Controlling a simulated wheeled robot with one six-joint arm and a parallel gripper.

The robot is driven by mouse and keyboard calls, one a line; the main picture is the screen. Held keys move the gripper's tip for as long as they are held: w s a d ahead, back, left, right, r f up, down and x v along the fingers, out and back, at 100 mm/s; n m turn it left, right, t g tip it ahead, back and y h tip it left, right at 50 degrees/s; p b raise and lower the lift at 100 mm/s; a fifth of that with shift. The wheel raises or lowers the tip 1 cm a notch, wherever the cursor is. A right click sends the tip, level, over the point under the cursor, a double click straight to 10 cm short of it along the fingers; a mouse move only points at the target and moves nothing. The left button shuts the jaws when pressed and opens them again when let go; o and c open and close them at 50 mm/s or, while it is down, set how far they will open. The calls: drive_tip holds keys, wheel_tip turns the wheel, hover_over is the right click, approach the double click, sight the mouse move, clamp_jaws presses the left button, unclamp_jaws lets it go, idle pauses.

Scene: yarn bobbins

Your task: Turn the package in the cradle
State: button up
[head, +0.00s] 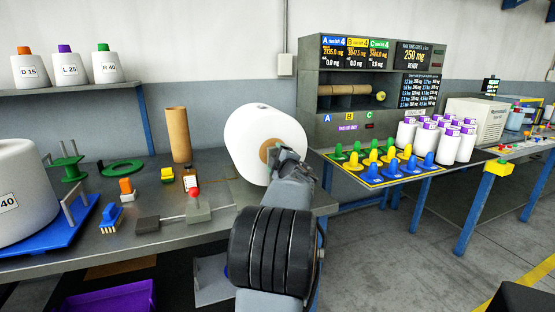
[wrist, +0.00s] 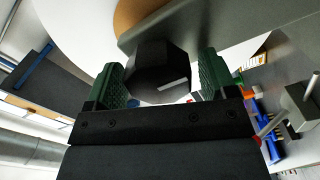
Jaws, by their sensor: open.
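The package (head: 254,132) is a large white yarn roll with a brown tube core, held on its side at the right end of the bench. In the head view my gripper (head: 285,154) is at its core face and hides part of it. In the wrist view the white package (wrist: 75,25) and its brown core (wrist: 132,14) fill the top. My gripper (wrist: 160,82) is open there, its green-padded fingers on either side of a dark faceted knob (wrist: 158,68) with a white mark. A grey bar (wrist: 225,25) crosses in front of the core. Most of the cradle is hidden; I cannot tell finger contact.
A brown tube (head: 178,134) stands on the bench (head: 110,235) left of the package. A grey block with a red knob (head: 196,205) lies in front. A peg board (head: 372,178) with coloured cones and several white bobbins (head: 445,140) stands right.

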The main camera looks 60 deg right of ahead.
drive_tip(key=p+v, duration=0.1)
drive_tip(key=v, duration=1.3)
drive_tip(key=shift+w, duration=0.1)
idle(0.3)
drive_tip(key=w+a+r+m+g+y+p, duration=0.1)
drive_tip(key=w+a+r+m+g+p, duration=0.15)
drive_tip(key=w+a+p, duration=0.4)
drive_tip(key=w+a+r+m+g+y+p, duration=0.1)
drive_tip(key=w+a+r+m+p, duration=0.2)
drive_tip(key=w+a+p, duration=0.35)
drive_tip(key=s+a+g+y+p, duration=0.2)
drive_tip(key=a+y, duration=0.1)
drive_tip(key=a, duration=0.7)
drive_tip(key=s+a+f+g+y+p, duration=0.1)
drive_tip(key=s+a+g+y+p, duration=0.1)
drive_tip(key=a, duration=0.8)
drive_tip(key=s+a+f+g+y+p, duration=0.1)
drive_tip(key=a+g+y+p, duration=0.1)
drive_tip(key=a, duration=0.8)
drive_tip(key=y+p, duration=0.1)
drive_tip(key=y, duration=0.1)
drive_tip(key=shift+s+f+g+y+p, duration=0.2)
drive_tip(key=shift+s+g+y+p, duration=0.1)
drive_tip(key=shift+s+g+y, duration=0.1)
